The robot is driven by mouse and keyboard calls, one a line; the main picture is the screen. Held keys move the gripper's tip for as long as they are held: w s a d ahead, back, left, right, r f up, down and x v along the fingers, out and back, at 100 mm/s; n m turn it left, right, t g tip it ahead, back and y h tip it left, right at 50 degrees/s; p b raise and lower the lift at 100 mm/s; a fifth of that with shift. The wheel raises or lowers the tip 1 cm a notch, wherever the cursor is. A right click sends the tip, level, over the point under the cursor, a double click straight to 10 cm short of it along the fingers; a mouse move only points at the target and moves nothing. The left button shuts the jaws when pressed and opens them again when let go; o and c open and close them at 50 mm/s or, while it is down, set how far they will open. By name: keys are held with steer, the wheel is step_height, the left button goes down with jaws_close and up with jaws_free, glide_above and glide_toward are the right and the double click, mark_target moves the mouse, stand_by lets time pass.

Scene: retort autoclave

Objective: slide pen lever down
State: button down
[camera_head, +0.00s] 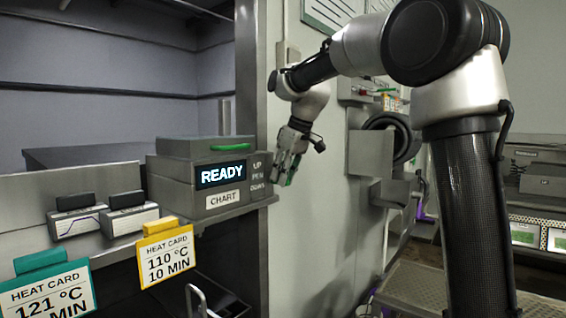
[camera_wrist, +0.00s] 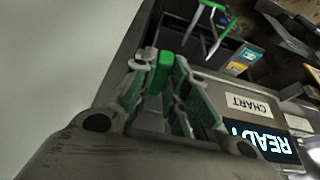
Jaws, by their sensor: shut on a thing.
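The chart recorder (camera_head: 186,185) is a grey box with a lit READY display (camera_head: 222,174) and a CHART label. The words UP, PEN and DOWN (camera_head: 257,178) stand on its right part. My gripper (camera_head: 285,174) is at the right of these words, fingers pointing down. In the wrist view my gripper (camera_wrist: 163,80) is shut on a small green piece, the pen lever (camera_wrist: 164,62), between its fingertips. The fingers hide most of the lever, so its exact height between UP and DOWN cannot be told. The recorder's display (camera_wrist: 262,140) shows at right in the wrist view.
A yellow heat card (camera_head: 166,252) and a teal heat card (camera_head: 50,290) hang at the front left. Two small chart boxes (camera_head: 132,212) stand behind them. A green handle (camera_head: 229,147) tops the recorder.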

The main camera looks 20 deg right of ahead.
steer(key=shift+f, duration=0.75)
steer(key=c, duration=1.4)
jaws_free()
steer(key=v, duration=1.2)
steer(key=shift+w, duration=0.1)
